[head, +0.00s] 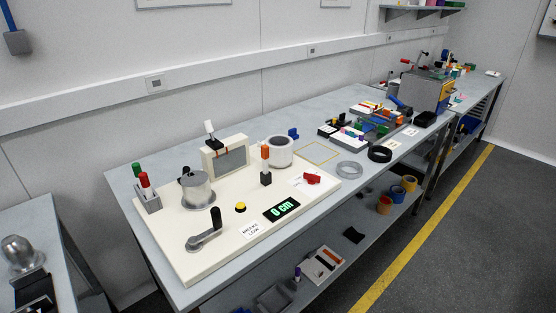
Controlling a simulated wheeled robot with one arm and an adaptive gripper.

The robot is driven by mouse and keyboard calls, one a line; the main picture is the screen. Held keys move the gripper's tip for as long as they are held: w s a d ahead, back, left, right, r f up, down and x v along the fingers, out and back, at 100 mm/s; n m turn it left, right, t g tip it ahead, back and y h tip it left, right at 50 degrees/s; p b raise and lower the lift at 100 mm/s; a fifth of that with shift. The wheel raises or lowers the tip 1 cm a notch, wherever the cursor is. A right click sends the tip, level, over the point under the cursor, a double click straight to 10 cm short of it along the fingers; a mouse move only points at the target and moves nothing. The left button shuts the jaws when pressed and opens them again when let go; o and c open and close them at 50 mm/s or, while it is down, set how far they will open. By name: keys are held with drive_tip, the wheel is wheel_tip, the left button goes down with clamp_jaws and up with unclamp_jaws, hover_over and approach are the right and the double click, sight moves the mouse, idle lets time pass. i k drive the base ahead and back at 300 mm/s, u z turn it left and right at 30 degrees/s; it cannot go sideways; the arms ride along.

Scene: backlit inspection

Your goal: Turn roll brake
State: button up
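A cream board (180,262) lies on the near part of the long grey bench. At its front left sits a grey lever with an upright black handle (215,217), beside a white label reading "BRAKE LOW" (251,230). A silver drum (197,192) with a dark knob stands behind the lever. A white roll (280,152) stands at the board's back right. A black display (281,209) reads "0 cm" in green. I cannot tell for certain which part is the roll brake. My gripper is not in view.
The board also carries a yellow button (240,207), a grey holder (148,202) with red and green handles, a framed panel (229,158) and a red piece (312,178). Trays and rings crowd the bench farther right. A side table (62,248) stands at left; floor at right is clear.

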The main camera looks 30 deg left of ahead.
sight(312, 178)
drive_tip(key=u, duration=1)
drive_tip(key=i, duration=1.05)
drive_tip(key=u, duration=1)
